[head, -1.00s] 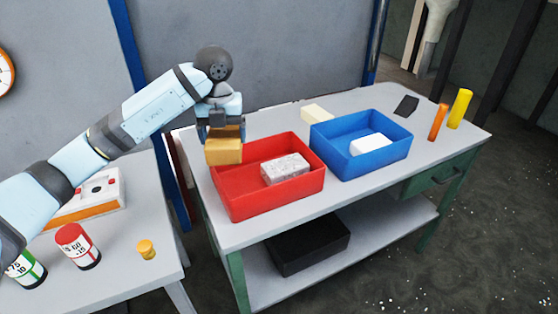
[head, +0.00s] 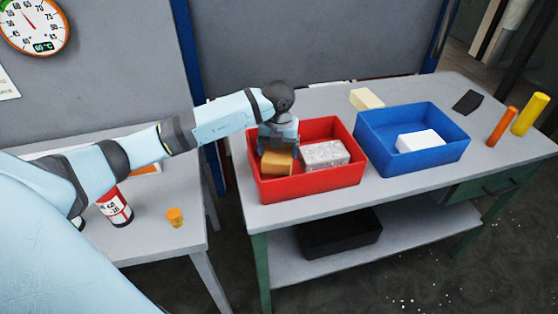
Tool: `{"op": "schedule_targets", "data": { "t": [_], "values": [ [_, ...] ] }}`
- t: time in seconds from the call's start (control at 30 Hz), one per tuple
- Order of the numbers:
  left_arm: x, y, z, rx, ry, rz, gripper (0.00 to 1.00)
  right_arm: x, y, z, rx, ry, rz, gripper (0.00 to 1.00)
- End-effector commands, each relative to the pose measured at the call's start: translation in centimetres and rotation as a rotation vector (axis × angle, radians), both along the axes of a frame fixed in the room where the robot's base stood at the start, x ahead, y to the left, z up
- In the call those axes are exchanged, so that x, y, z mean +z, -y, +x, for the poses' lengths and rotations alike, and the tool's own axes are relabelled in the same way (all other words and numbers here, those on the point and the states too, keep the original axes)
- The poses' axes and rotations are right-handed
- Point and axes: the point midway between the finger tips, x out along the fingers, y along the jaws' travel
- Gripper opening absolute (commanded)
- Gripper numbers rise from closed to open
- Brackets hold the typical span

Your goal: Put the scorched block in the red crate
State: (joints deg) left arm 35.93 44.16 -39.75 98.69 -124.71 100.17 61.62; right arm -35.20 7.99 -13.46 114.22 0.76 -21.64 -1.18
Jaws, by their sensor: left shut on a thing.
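The scorched block (head: 277,163), orange-brown, is in my left gripper (head: 278,150), which is shut on it. The block is inside the left part of the red crate (head: 312,185), below the rim line. Whether it touches the crate floor I cannot tell. A speckled grey-white block (head: 325,155) lies in the same crate, to the right of the scorched block. My right gripper is not in view.
A blue crate (head: 385,155) with a white block (head: 420,142) stands right of the red crate. On the bench lie a cream block (head: 366,98), a dark piece (head: 467,102), an orange cylinder (head: 503,127) and a yellow one (head: 530,113). A black bin (head: 338,233) is on the shelf below.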

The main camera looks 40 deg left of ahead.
Motion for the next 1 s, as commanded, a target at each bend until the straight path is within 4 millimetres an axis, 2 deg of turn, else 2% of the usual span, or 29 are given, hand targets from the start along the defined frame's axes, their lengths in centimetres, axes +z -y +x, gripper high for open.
{"op": "schedule_targets", "data": {
  "t": [0.23,0.47,0.83,0.87,0.9,0.93,1.0],
  "values": [
    [-1.9,0.0,0.0,0.0,-0.001,0.0,0.62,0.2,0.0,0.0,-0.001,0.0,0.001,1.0],
    [-5.1,0.0,0.0,0.0,-0.002,-0.001,0.62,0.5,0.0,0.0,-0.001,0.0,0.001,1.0],
    [-5.7,0.0,0.0,-0.001,0.0,0.001,0.62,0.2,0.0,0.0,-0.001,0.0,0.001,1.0],
    [-5.7,0.0,0.0,0.0,0.0,0.001,0.87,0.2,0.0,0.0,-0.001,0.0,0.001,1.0],
    [-5.6,0.0,0.0,0.0,0.0,0.001,0.96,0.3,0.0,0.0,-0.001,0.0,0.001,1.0],
    [-5.6,0.0,0.0,0.0,0.0,0.001,1.0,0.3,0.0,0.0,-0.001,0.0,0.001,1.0],
    [-5.6,0.0,0.0,0.0,0.0,0.001,1.0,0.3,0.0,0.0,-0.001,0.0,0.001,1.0]
  ]
}}
